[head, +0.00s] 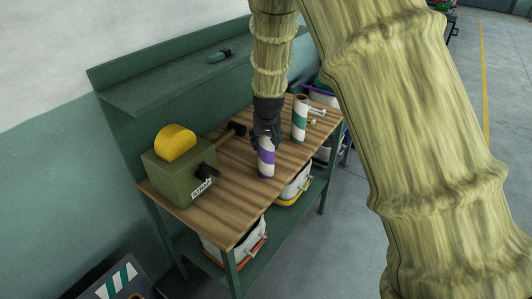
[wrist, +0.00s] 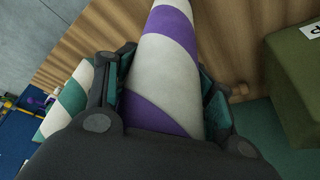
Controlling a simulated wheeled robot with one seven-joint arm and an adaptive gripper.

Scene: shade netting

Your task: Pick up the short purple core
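The purple-and-white striped core (head: 266,163) stands upright on the wooden bench top, near its front edge. My gripper (head: 266,138) points down over its upper end, which the fingers partly hide. In the wrist view the core (wrist: 167,65) runs between the two fingers of my gripper (wrist: 166,85). The dark teal finger pads lie against both its sides, with no clear gap. Whether the core's foot touches the bench is hard to tell.
A green-and-white core (head: 299,119) stands just behind, on the right. A green dispenser (head: 185,177) with a yellow roll (head: 175,142) stands on the left. A black-headed mallet (head: 237,129) lies behind. White bins (head: 235,246) sit on the lower shelf.

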